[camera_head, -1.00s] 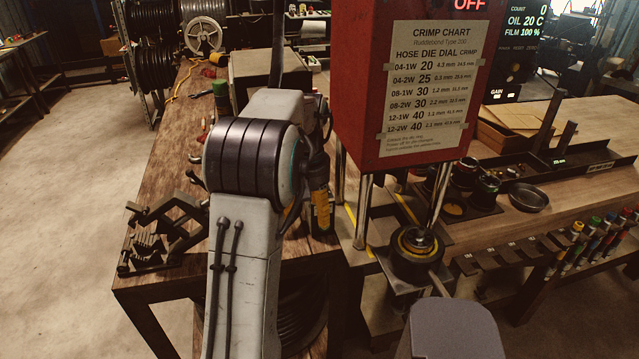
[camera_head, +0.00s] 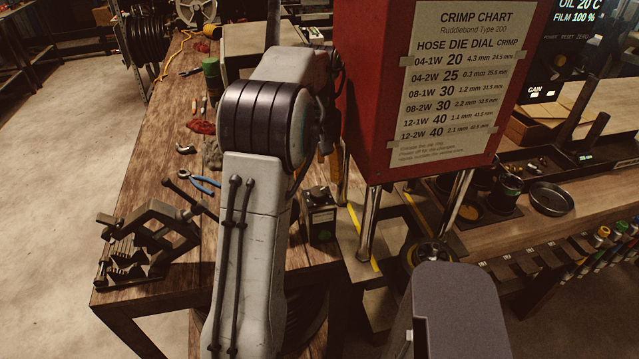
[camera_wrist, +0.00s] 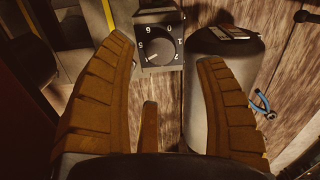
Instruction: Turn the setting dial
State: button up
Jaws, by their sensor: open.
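The setting dial (camera_wrist: 160,50) is a round black knob on a dark box with white numerals around it, in the upper middle of the wrist view. Its white mark points to the lower left, near the 5. My gripper (camera_wrist: 167,52) is open, its two ridged orange-brown fingers on either side of the dial in that view. I see no contact with the knob. In the head view the small dark box (camera_head: 320,215) stands on the bench beside the red crimper (camera_head: 360,100). My arm hides most of the gripper there.
A crimp chart (camera_head: 455,80) is on the crimper's front. A metal clamp fixture (camera_head: 150,245) stands at the bench's left front. Blue-handled pliers (camera_head: 205,183) and red cloth (camera_head: 200,127) lie behind it. Chrome posts (camera_head: 368,225) stand close right of the dial box.

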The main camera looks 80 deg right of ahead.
aim_at(319, 191)
jog(key=shift+f, duration=3.35)
jog(key=c, duration=1.2)
jog(key=shift+a, duration=0.1)
